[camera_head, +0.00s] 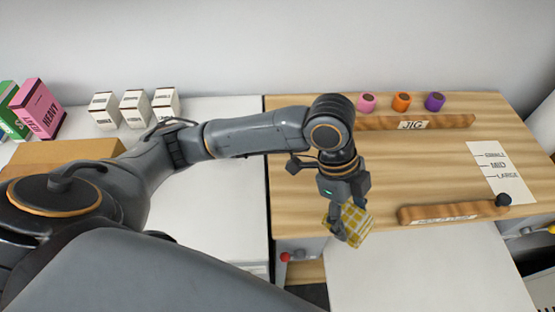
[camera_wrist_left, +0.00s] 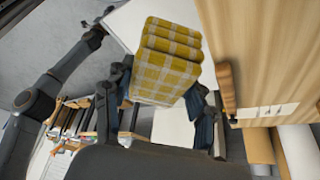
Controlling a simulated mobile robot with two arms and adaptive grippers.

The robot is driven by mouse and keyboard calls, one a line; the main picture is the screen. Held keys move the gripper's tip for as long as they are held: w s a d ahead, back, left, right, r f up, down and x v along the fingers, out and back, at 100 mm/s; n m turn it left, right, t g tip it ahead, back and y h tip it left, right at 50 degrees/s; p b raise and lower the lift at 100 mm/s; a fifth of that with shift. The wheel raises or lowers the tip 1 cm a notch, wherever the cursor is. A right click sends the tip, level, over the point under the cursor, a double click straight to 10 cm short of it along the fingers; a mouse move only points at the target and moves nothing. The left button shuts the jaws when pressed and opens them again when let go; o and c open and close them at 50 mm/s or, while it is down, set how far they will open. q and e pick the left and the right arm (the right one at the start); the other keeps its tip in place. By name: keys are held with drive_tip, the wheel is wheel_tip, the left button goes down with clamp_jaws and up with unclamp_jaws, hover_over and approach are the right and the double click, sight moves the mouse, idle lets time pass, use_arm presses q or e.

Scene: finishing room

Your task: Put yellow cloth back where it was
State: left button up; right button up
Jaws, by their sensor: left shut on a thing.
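The yellow checked cloth (camera_head: 353,222) is a folded bundle held between the fingers of my left gripper (camera_head: 343,218). In the head view it hangs near the front edge of the wooden bench, apart from the surfaces below as far as I can tell. In the left wrist view the cloth (camera_wrist_left: 166,62) shows its stacked folds and white grid lines, with the left gripper's fingers (camera_wrist_left: 160,98) on both sides of it.
The wooden bench (camera_head: 370,180) carries a JIG rail (camera_head: 450,122), pink (camera_head: 367,102), orange (camera_head: 401,102) and purple (camera_head: 435,102) pieces, a size sheet (camera_head: 510,185) and a front wooden bar (camera_head: 435,214). White boxes (camera_head: 135,108) and a pink HEAVY box (camera_head: 40,108) stand left. A white surface (camera_head: 420,270) lies in front.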

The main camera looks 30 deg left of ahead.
use_arm(q)
drive_tip(key=w+a+f, duration=0.2)
drive_tip(key=a, duration=0.1)
drive_tip(key=w+a+f+p, duration=0.1)
drive_tip(key=w+a+f, duration=0.2)
drive_tip(key=w+a+f+p, duration=0.1)
drive_tip(key=w+a+f, duration=0.2)
drive_tip(key=shift+w+a+f, duration=0.1)
drive_tip(key=shift+w+a, duration=0.05)
drive_tip(key=shift+a, duration=0.25)
drive_tip(key=shift+w+a+f, duration=0.25)
drive_tip(key=shift+w+f, duration=0.05)
drive_tip(key=shift+f, duration=0.2)
wheel_tip(320, 180, down, 3)
drive_tip(key=shift+w+a+r+p, duration=0.1)
drive_tip(key=shift+a+p, duration=0.05)
drive_tip(key=shift+p, duration=0.65)
drive_tip(key=shift+f, duration=0.35)
